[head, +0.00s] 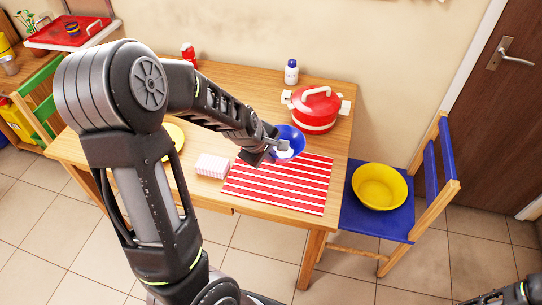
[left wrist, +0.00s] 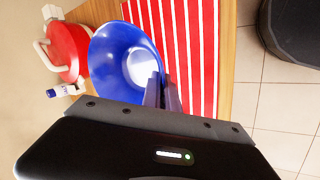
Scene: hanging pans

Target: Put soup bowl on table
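A blue bowl (head: 290,137) with a pale patch inside is at the far edge of the red-and-white striped mat (head: 282,184) on the wooden table (head: 235,88). It also shows in the left wrist view (left wrist: 110,62). My left gripper (head: 265,148) is at the bowl's near-left rim. In the left wrist view its two fingers (left wrist: 163,91) are close together, one inside the bowl and one outside, closed on the rim. I cannot tell whether the bowl touches the table. My right gripper (head: 490,298) is only partly visible at the lower right corner.
A red pot (head: 316,109) stands just behind the bowl. A white-and-blue bottle (head: 291,72) and a red can (head: 188,54) stand near the wall. A yellow bowl (head: 380,186) sits on the blue chair (head: 362,222).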

